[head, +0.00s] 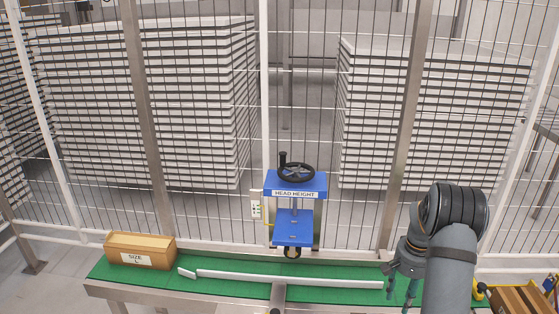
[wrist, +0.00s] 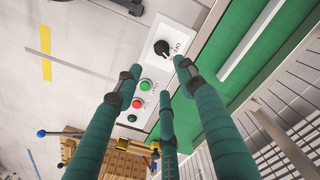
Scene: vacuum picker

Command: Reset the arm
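My gripper (head: 402,290) is at the lower right in the head view, at the right end of the green bench top (head: 340,270), with its fingers pointing down. In the wrist view my gripper (wrist: 160,78) shows three teal fingers spread apart with nothing between them. Beyond the fingertips is a pale control panel (wrist: 160,75) with a black rotary knob (wrist: 162,47), a green button (wrist: 145,85) and a red button (wrist: 137,103). I cannot tell if any finger touches the panel.
A blue hand-wheel unit (head: 294,190) marked HEAD HEIGHT stands mid-bench. A wooden SIZE L box (head: 115,249) is at the left. A long white bar (head: 290,279) lies along the bench. A wooden crate (head: 525,298) is at the right. A wire fence (head: 330,225) closes off the back.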

